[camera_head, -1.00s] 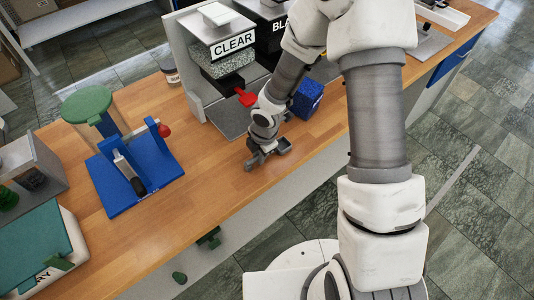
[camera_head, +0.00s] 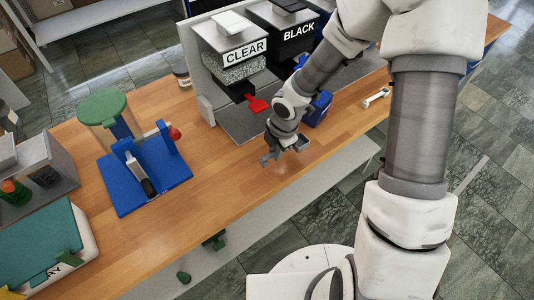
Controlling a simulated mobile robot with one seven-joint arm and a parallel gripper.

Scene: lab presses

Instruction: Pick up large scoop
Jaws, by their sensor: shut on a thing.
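My gripper (camera_head: 284,153) is at the front part of the wooden bench, in front of the press marked CLEAR. It is shut on a small grey thing that seems to be the large scoop (camera_head: 301,144). The scoop's shape is hard to make out at this size, and the gripper hides part of it. I cannot tell whether it touches the bench top or hangs just above it.
The CLEAR press (camera_head: 245,52) with a red handle (camera_head: 257,105) and the BLACK press (camera_head: 298,30) stand behind my gripper. A blue block (camera_head: 318,108) is close by. A pale tool (camera_head: 376,97) lies right. A blue stand (camera_head: 165,178) is left; bare wood lies between.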

